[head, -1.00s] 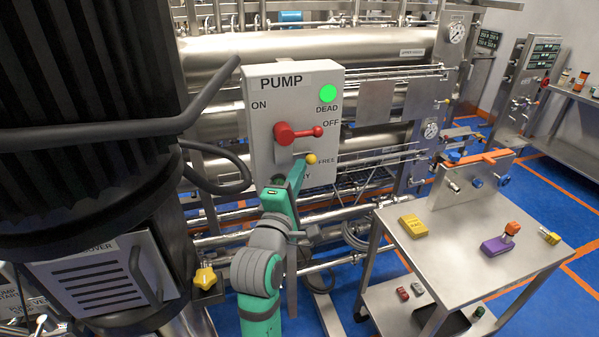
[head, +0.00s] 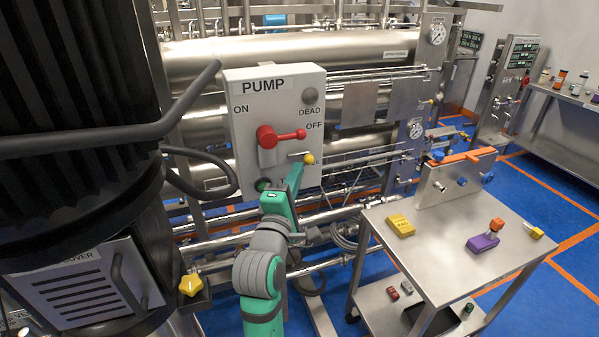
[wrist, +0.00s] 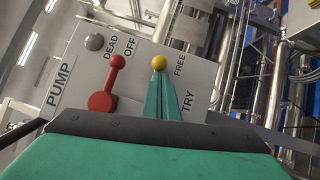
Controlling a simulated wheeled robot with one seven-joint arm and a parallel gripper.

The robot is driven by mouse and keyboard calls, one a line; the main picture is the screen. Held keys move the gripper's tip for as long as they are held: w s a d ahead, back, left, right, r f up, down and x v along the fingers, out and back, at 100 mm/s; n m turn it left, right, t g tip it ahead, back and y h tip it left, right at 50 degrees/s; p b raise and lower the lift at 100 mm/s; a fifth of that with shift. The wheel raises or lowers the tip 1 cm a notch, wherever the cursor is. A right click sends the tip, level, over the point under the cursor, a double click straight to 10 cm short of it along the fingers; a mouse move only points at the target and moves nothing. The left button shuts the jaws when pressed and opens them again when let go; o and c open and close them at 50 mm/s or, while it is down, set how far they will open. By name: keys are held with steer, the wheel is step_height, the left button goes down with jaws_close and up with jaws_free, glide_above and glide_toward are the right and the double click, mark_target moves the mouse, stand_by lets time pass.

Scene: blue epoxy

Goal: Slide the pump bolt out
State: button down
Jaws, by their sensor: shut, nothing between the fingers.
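The pump bolt shows as a yellow ball knob (head: 308,158) with a short metal bar on its left, low on the right side of the grey PUMP panel (head: 240,90). The knob also shows in the wrist view (wrist: 158,62), near the word FREE. My gripper (head: 300,166) is shut, with its green fingertips (wrist: 160,76) right at the knob. They are not around it; whether they touch it I cannot tell. The red lever (head: 267,137) points right, toward OFF. The round lamp (head: 308,96) is grey and unlit.
A dark green button (head: 262,184) is at the panel's lower left, beside my arm. A steel trolley (head: 455,260) with yellow and purple blocks stands at the right. A large black machine (head: 75,130) fills the left. Pipes run behind the panel.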

steer(key=a+v, duration=0.2)
steer(key=v, duration=1)
steer(key=shift+a, duration=0.2)
steer(key=shift+w, duration=0.2)
steer(key=s+d+f+m+g+y, duration=0.15)
steer(key=s+f, duration=0.45)
steer(key=f, duration=0.6)
steer(key=s+d+f+m+g+y, duration=0.1)
steer(key=s+f+m+y, duration=0.3)
steer(key=f, duration=0.8)
steer(key=s+d+f+m, duration=0.2)
steer(key=s+m, duration=0.2)
steer(key=s, duration=0.5)
steer(key=s+d+f+m+g+h, duration=0.1)
steer(key=s+d+f+m, duration=0.1)
steer(key=s, duration=0.7)
steer(key=s+d+f+m, duration=0.2)
steer(key=s+f+m, duration=0.2)
steer(key=s, duration=0.5)
steer(key=shift+s+m+h, duration=0.2)
steer(key=shift+m+h, duration=0.15)
steer(key=shift+m, duration=0.6)
